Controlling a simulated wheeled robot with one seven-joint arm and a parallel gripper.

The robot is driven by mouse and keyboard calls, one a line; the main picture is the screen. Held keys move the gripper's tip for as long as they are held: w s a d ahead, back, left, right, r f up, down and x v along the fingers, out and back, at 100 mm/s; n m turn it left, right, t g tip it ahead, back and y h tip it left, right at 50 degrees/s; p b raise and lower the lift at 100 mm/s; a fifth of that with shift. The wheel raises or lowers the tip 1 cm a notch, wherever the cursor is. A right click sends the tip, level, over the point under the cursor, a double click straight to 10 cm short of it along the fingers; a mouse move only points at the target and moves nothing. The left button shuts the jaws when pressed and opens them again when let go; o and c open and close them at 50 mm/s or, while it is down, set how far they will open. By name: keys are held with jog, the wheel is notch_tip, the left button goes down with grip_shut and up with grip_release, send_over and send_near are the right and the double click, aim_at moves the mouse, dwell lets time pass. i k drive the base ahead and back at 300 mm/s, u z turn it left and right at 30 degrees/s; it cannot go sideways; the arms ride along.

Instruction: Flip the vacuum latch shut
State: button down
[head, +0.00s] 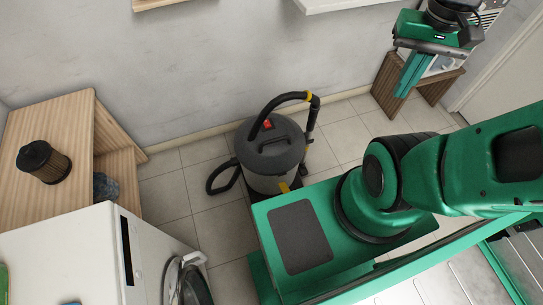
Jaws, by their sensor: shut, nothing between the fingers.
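The vacuum (270,160) stands upright on the tiled floor near the wall. It has a dark grey lid, a light drum and a black hose arching over the top. My gripper (403,90) is at the upper right, pointing down, shut and empty. It is well apart from the vacuum, to its right in the picture. My green base partly hides the vacuum's lower front.
A wooden bench (68,150) with a brown filter (44,162) on it stands at left. A white washing machine (60,255) with its round door open is at lower left. A small wooden stand (386,88) is behind my gripper. Floor left of the vacuum is clear.

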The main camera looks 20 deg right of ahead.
aim_at(283, 186)
jog(key=u, duration=0.55)
jog(key=k, duration=1.85)
jog(key=z, duration=0.95)
jog(key=i, duration=1)
jog(key=z, duration=0.05)
